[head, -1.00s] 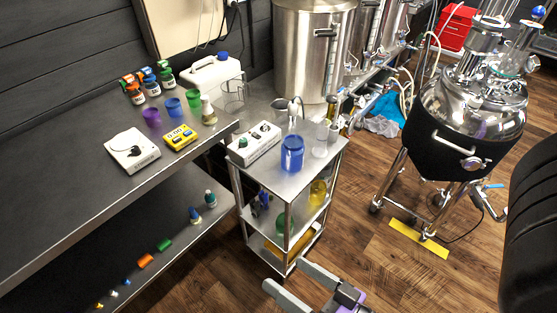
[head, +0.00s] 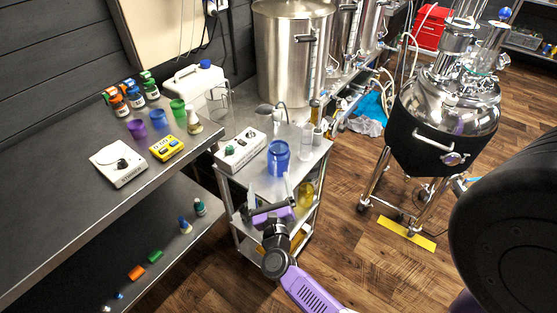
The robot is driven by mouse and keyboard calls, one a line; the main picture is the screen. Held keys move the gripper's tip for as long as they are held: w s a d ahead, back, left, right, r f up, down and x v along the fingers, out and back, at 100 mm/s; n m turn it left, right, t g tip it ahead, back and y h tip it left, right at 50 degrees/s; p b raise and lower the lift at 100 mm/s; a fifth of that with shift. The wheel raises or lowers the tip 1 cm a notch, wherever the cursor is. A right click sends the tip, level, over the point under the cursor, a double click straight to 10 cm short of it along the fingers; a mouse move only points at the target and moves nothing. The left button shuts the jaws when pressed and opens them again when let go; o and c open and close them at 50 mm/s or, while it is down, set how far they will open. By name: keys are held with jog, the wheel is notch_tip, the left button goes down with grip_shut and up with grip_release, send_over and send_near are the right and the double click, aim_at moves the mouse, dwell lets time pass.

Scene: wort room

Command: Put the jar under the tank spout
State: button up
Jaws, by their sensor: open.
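The blue jar (head: 278,158) stands upright on the top shelf of a small metal cart. The steel tank (head: 447,120) stands on legs at the right, with a black jacket around it and a round fitting (head: 455,158) low on its front. I cannot clearly tell its spout. My gripper (head: 269,188) is open and empty at the cart's near side, in front of and below the jar and apart from it.
A white control box (head: 241,149) sits left of the jar, and a clear cylinder (head: 305,146) stands to its right. A yellow plate (head: 407,233) lies on the floor by the tank legs. Wooden floor (head: 365,260) is free between cart and tank. A dark bench (head: 60,200) fills the left.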

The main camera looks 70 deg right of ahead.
aim_at(279, 151)
jog(key=d+m+g, duration=0.1)
jog(key=d, duration=0.1)
jog(key=d+m, duration=0.2)
jog(key=d+m+g+h, duration=0.1)
jog(key=d+m, duration=0.1)
jog(key=d, duration=0.1)
jog(key=shift+w+f+g, duration=0.15)
jog(key=shift+w+g, duration=0.1)
jog(key=shift+g, duration=0.05)
jog(key=x, duration=0.2)
jog(key=p+x, duration=0.1)
jog(key=x, duration=0.1)
jog(key=p+x, duration=0.1)
jog(key=x, duration=0.1)
jog(key=shift+s+d+r, duration=0.25)
jog(key=shift+d+r, duration=0.1)
jog(key=shift+r, duration=0.05)
jog(key=shift+w+d+f, duration=0.1)
jog(key=shift+w+d, duration=0.1)
jog(key=shift+d, duration=0.25)
jog(key=c, duration=1.8)
